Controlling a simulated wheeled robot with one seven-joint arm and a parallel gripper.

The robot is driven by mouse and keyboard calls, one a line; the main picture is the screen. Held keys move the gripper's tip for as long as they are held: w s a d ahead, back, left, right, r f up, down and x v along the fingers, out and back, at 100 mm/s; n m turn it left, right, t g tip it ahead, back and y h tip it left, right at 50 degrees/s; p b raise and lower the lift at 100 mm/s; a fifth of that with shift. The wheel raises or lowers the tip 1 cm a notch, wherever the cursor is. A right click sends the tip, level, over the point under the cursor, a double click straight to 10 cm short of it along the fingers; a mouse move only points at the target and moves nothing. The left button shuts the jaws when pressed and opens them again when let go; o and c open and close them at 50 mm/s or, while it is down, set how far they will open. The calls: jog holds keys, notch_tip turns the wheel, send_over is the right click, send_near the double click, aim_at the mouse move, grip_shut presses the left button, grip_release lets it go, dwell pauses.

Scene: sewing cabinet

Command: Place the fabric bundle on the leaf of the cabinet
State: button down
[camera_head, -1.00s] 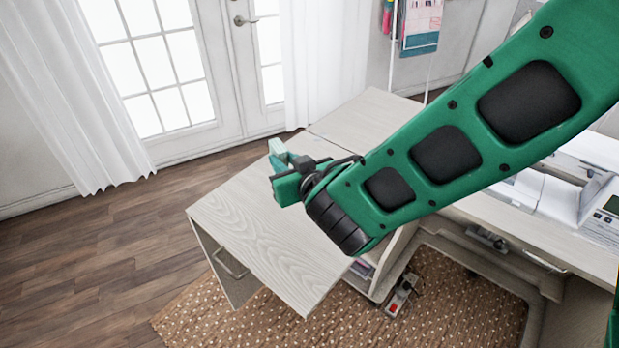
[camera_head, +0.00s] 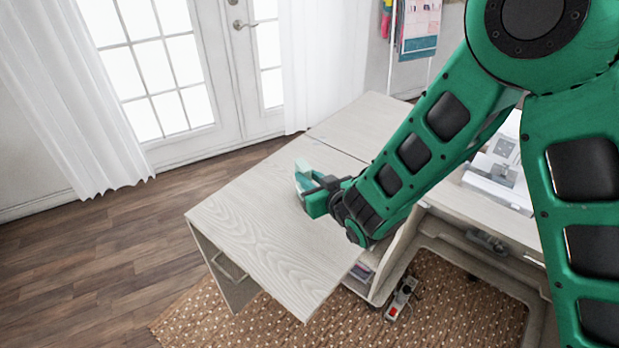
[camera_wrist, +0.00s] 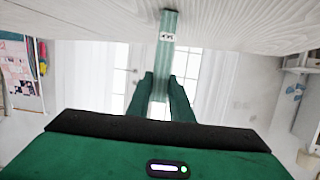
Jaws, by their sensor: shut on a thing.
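The fabric bundle (camera_head: 302,177) is a small pale teal block, held at the end of my gripper (camera_head: 314,191). In the wrist view the bundle (camera_wrist: 168,28) shows green with a small white label, between and beyond the two green fingers (camera_wrist: 163,82). My gripper is shut on it. The pale wood leaf (camera_head: 240,225) of the cabinet extends toward the lower left, and the bundle is over its upper surface. In the wrist view the wood surface (camera_wrist: 80,15) fills the top edge, behind the bundle's end. Whether the bundle touches the leaf cannot be told.
The leaf's top looks bare. A further wood top (camera_head: 365,122) joins it at the back. A sewing machine (camera_head: 495,175) stands on the cabinet at right. A dotted brown rug (camera_head: 445,310) lies below. Glass doors (camera_head: 160,80) and white curtains are behind.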

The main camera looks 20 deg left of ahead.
jog(key=shift+f, duration=0.1)
jog(key=c, duration=1.6)
grip_release()
